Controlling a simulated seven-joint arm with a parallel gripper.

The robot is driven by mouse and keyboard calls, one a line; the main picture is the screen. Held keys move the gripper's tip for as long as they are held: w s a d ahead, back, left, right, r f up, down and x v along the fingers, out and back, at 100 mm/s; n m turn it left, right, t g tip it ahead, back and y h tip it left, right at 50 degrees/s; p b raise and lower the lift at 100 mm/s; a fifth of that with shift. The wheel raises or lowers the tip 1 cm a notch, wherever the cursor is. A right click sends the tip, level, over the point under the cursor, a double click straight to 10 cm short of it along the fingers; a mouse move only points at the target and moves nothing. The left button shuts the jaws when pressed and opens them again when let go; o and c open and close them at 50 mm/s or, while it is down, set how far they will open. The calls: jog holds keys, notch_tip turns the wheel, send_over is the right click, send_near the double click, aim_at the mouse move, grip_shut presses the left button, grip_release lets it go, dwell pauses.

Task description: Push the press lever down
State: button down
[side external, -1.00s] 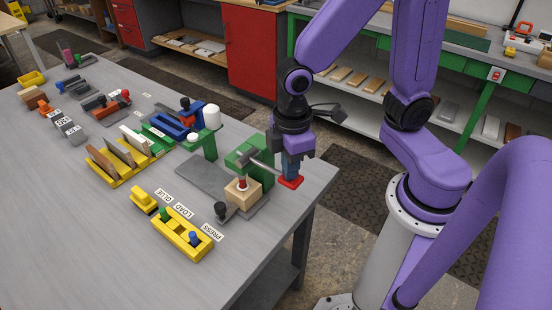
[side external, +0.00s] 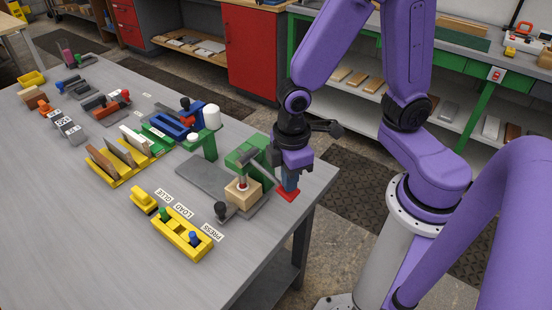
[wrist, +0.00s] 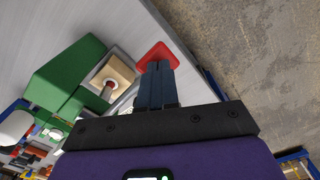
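The green press (side external: 248,152) stands at the table's near right corner, and in the wrist view its green body (wrist: 65,72) is at the left. The fingers partly hide the lever and pad.
A black knob (side external: 220,209) stands beside the block. Open floor lies right of the table edge.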

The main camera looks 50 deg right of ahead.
notch_tip(320, 180, up, 10)
jog(key=shift+f, duration=0.15)
dwell(1.2)
jog(key=s+d, duration=0.6)
jog(key=s, duration=0.3)
jog(key=shift+s+d+f+n, duration=0.25)
jog(key=shift+d+f+n, duration=0.05)
jog(key=shift+d+f, duration=0.1)
